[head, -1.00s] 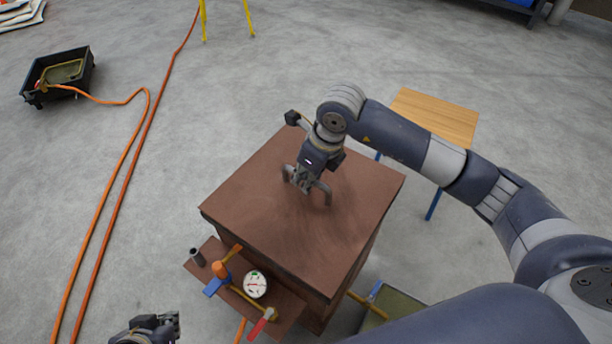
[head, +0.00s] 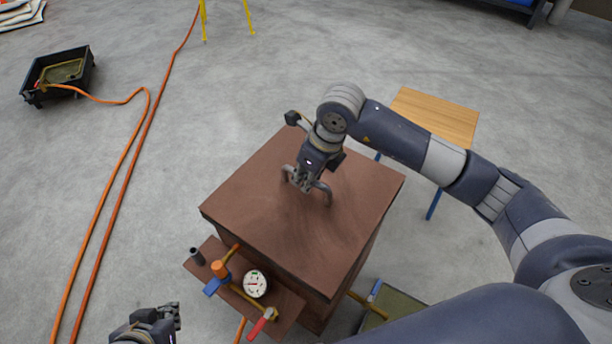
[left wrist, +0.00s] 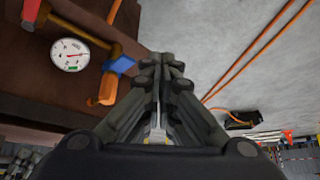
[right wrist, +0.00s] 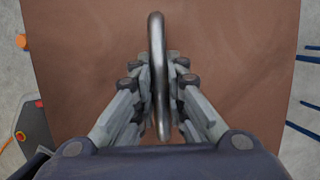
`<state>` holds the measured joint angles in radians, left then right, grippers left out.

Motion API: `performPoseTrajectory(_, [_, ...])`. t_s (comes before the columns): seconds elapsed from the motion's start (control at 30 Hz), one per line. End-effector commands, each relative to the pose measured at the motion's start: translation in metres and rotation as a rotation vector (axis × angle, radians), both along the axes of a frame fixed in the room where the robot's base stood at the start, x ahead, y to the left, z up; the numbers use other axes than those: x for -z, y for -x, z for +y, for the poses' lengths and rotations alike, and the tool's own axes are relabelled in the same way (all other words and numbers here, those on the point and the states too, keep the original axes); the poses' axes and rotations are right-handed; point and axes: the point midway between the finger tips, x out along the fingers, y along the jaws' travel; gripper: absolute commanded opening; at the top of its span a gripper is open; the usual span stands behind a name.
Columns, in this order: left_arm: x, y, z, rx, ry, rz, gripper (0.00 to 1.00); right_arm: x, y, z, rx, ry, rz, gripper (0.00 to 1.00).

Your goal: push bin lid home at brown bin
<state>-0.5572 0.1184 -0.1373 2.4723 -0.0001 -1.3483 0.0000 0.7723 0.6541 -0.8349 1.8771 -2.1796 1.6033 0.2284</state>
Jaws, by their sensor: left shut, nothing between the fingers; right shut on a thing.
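The brown bin (head: 345,262) stands in the middle of the head view, with its flat brown lid (head: 255,205) on top. A grey metal handle (head: 326,194) arches up from the lid; it also shows in the right wrist view (right wrist: 156,40). My right gripper (head: 305,186) is shut on the handle, its fingers on both sides of the bar. Whether the lid sits fully down on the bin cannot be told. My left gripper (head: 172,318) is low at the left of the bin, shut and empty; its fingertips meet in the left wrist view (left wrist: 162,62).
A side shelf on the bin's front carries a round gauge (head: 255,284), a blue lever (head: 217,284) and a red-handled valve (head: 263,325). A wooden-topped table (head: 436,115) stands behind right. Orange hoses (head: 125,160) run along the floor at left to a black tray (head: 38,92).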

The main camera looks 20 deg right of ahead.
Motion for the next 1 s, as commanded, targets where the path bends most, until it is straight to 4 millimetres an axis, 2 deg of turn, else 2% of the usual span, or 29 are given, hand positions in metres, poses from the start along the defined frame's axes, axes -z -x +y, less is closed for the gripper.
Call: performPoseTrajectory(1.0, [-0.006, -0.013, -0.005, 0.005, 0.014, -0.062, 0.00, 0.000, -0.002, 0.001, 0.000, -0.004, -0.008, 0.00])
